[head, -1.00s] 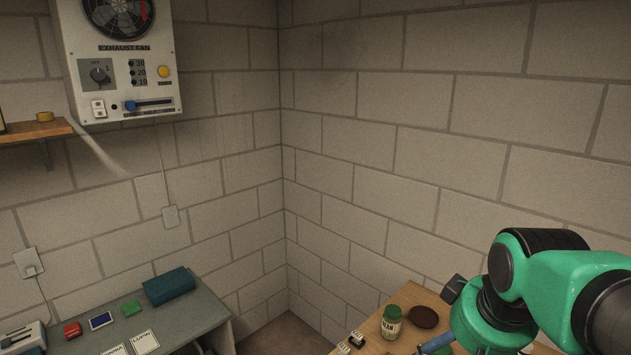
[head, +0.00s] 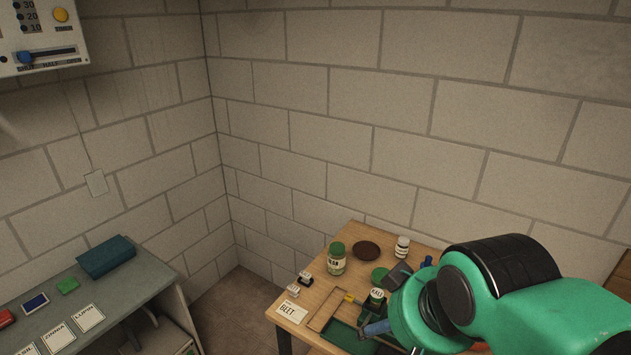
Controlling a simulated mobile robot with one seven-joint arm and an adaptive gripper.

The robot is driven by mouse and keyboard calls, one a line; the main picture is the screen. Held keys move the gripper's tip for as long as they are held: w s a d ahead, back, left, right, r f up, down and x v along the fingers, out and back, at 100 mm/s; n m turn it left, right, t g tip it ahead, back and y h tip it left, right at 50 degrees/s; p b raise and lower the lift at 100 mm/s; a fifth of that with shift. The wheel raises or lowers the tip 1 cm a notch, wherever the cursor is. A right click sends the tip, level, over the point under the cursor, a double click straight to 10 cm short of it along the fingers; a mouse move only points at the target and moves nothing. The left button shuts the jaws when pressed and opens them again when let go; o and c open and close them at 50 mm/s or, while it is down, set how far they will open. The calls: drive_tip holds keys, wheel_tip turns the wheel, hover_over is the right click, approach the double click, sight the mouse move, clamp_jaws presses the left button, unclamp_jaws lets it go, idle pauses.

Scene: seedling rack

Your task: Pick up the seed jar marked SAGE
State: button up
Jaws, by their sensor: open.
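No label that I can read says SAGE. A green-lidded glass jar (head: 337,258) stands upright on the wooden table; its label is too small to read surely. A small white-labelled jar (head: 402,247) stands at the back, its label unreadable. A third jar (head: 377,296), whose label looks like KALE, stands close to my wrist in the picture. My gripper (head: 376,328) shows only in part, at the lower left of my green wrist, over the table's front area. It is open, and I see nothing held. My wrist hides much of it and the table's right side.
The wooden table (head: 330,290) also holds a brown round dish (head: 366,249), a BEET card (head: 289,310), small labelled blocks (head: 305,278) and a green tray (head: 345,336). A grey bench (head: 125,285) stands at left. Block walls rise close behind.

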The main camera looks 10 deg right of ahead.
idle(0.3)
drive_tip(key=w+d+f+g+p, duration=0.15)
drive_tip(key=w+d, duration=0.45)
drive_tip(key=w, duration=0.6)
drive_tip(key=w+d+f+g, duration=0.1)
drive_tip(key=w+d+g, duration=0.1)
drive_tip(key=w+d, duration=0.7)
drive_tip(key=w+d+f+g, duration=0.1)
drive_tip(key=w+d+f, duration=0.7)
drive_tip(key=f, duration=0.2)
drive_tip(key=w+d+f+g+p, duration=0.1)
drive_tip(key=w+d+f, duration=0.6)
drive_tip(key=f, duration=0.3)
drive_tip(key=shift+w+d+f, duration=0.4)
drive_tip(key=shift+d, duration=0.45)
